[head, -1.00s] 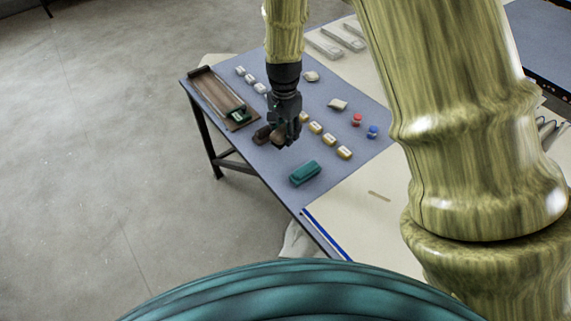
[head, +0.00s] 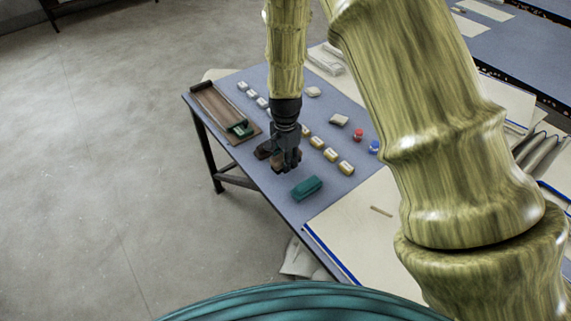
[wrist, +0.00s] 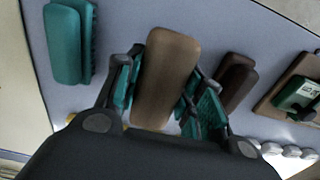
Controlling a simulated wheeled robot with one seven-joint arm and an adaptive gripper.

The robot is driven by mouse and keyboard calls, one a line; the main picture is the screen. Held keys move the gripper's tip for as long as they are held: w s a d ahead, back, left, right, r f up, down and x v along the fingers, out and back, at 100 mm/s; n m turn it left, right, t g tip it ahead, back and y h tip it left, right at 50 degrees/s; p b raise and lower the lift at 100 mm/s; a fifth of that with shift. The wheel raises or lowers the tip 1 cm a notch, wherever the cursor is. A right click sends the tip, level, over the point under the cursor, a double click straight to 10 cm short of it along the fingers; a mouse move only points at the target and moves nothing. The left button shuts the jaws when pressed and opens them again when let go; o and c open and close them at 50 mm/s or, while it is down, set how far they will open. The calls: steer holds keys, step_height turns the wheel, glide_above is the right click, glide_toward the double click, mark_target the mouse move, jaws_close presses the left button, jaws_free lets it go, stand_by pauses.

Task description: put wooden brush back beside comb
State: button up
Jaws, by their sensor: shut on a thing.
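My gripper (wrist: 172,92) is shut on the wooden brush (wrist: 167,75), a brown rounded block between its teal-padded fingers. In the head view my gripper (head: 287,160) hangs over the near left part of the blue table, with the brush (head: 279,161) partly hidden by the fingers. Any gap under the brush is hard to judge. A teal block with a ridged side (wrist: 70,42) lies left of the brush in the wrist view, apart from it. A dark brown block (wrist: 236,82) lies to the right, close to the finger. I cannot tell which piece is the comb.
A long brown tray (head: 215,105) with a green item (head: 242,130) lies at the table's left edge. Rows of small white and yellow blocks, plus red (head: 358,134) and blue pieces, lie behind and right of my gripper. Blue tabletop (head: 335,185) is bare right of the teal block.

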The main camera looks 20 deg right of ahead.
steer(key=shift+f, duration=1.55)
steer(key=shift+f, duration=0.15)
steer(key=o, duration=1.1)
steer(key=shift+o, duration=0.2)
step_height(320, 180, up, 12)
steer(key=shift+r+b, duration=0.15)
steer(key=shift+b, duration=0.5)
